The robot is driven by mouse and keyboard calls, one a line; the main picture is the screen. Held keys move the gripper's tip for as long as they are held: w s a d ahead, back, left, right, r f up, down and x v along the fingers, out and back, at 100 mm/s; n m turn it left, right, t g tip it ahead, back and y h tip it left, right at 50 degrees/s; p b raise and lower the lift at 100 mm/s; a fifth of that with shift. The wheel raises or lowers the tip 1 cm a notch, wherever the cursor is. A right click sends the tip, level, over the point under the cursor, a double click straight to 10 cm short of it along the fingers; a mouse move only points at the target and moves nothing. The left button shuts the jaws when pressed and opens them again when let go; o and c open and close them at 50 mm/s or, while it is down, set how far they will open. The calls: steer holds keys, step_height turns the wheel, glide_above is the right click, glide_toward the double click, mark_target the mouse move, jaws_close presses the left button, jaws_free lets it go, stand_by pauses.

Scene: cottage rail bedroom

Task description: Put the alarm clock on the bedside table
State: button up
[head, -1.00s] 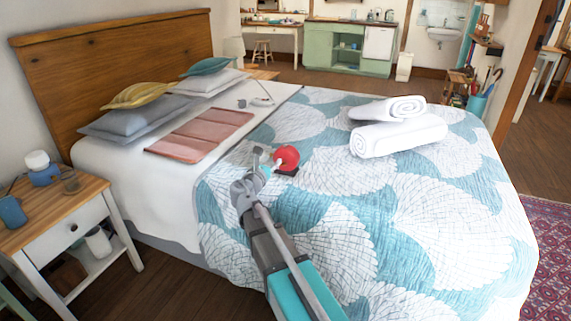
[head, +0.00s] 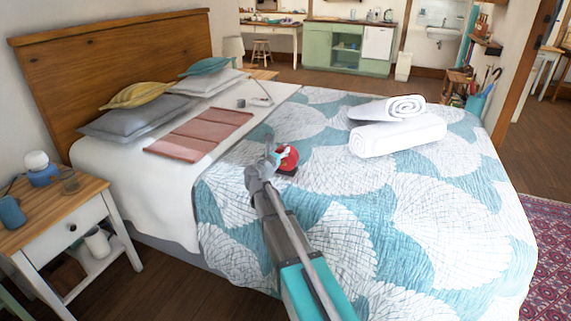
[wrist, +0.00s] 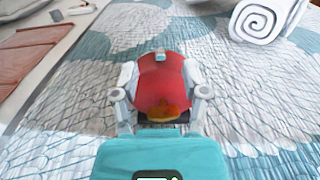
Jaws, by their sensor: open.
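The red alarm clock (head: 290,158) lies on the patterned quilt of the bed, partly hidden behind my gripper (head: 278,157). In the wrist view, the clock (wrist: 160,85) sits between the two fingers of my gripper (wrist: 160,78), one on each side. The fingers are open; whether either touches the clock I cannot tell. A bedside table (head: 90,200) with a wooden top and white frame stands at the left by the headboard. Part of another wooden top (head: 262,74) shows beyond the bed's far side.
The near table holds a white-and-blue lamp-like object (head: 40,168), a blue cup (head: 11,212) and a small glass (head: 70,182). Rolled white towels (head: 398,135) lie right of the clock. A folded pink cloth (head: 198,135) and pillows (head: 130,122) lie toward the headboard.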

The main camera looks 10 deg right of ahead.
mark_target(284, 147)
steer(key=shift+w+d, duration=0.1)
steer(key=shift+w, duration=0.05)
steer(key=shift+w+d+f+b, duration=0.25)
steer(key=shift+w+d, duration=0.3)
steer(key=shift+w, duration=0.25)
steer(key=shift+w+d+f+b, duration=0.25)
steer(key=shift+w+d, duration=0.3)
steer(key=shift+w, duration=0.25)
steer(key=shift+w+d, duration=0.4)
steer(key=shift+w, duration=0.1)
jaws_close()
